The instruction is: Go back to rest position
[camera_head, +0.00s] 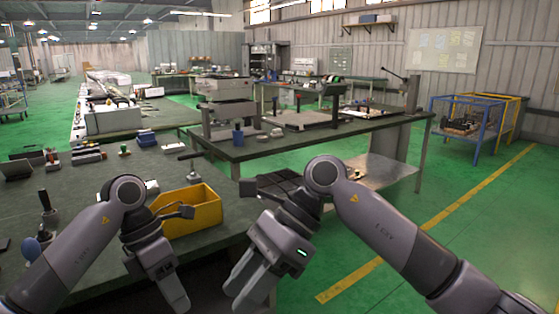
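My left gripper (172,290) hangs downward at the lower left, over the front edge of the near workbench (85,205). My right gripper (245,285) points down and to the left at the lower middle, in front of the bench. The fingertips of both grippers run close to the bottom edge of the picture, and I cannot tell how far apart the fingers are. I see no object held in either gripper. A yellow bin (195,212) stands on the near bench, behind and between my two grippers.
Small tools and parts lie along the near bench, including a dark-handled tool (47,203) at left. A second table (290,143) with fixtures stands behind. A blue and yellow cage (468,125) stands at right. Green floor (480,215) is clear at right.

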